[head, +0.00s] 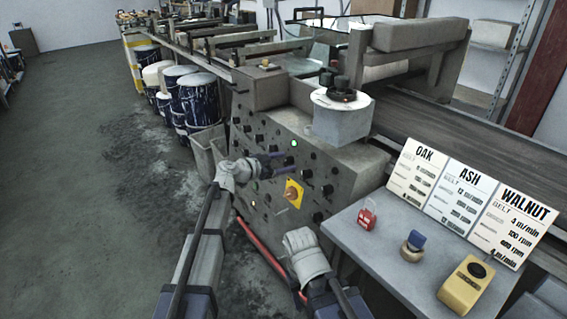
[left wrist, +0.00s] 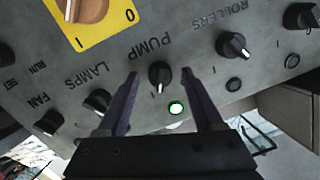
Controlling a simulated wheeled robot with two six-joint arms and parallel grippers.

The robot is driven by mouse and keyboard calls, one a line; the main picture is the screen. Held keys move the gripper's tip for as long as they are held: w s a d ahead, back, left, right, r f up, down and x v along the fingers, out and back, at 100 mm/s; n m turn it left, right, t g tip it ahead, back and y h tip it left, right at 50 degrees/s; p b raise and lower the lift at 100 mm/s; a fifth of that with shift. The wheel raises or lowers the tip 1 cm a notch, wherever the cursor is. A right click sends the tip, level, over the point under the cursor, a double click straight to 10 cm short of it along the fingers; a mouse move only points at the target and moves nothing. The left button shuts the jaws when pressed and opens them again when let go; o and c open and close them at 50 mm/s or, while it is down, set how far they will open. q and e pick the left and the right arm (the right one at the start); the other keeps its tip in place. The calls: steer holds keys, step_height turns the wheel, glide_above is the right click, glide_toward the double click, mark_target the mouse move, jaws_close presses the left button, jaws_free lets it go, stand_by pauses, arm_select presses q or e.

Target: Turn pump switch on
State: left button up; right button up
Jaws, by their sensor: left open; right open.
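The pump switch (left wrist: 160,75) is a black rotary knob beside the label PUMP, which appears upside down in the left wrist view. A lit green lamp (left wrist: 176,108) sits just below it there, and also shows in the head view (head: 294,143). My left gripper (left wrist: 161,74) is open, its dark fingers on either side of the knob; contact is not clear. In the head view my left gripper (head: 282,164) reaches the front of the grey control panel (head: 262,128). My right gripper (head: 306,256) is low in front of the panel, its fingertips not distinguishable.
Near the pump are the ROLLERS knob (left wrist: 233,45), the LAMPS knob (left wrist: 98,101) and a yellow-plated main switch (head: 292,193). A grey table (head: 380,268) at right bears a red padlock (head: 367,219), a yellow box (head: 465,286) and belt-speed cards. Blue drums stand at the back left.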

arm_select(q)
steer(key=shift+s+a, duration=0.1)
steer(key=p+v, duration=0.2)
steer(key=v, duration=0.5)
steer(key=shift+s+a, duration=0.2)
steer(key=shift+r, duration=0.1)
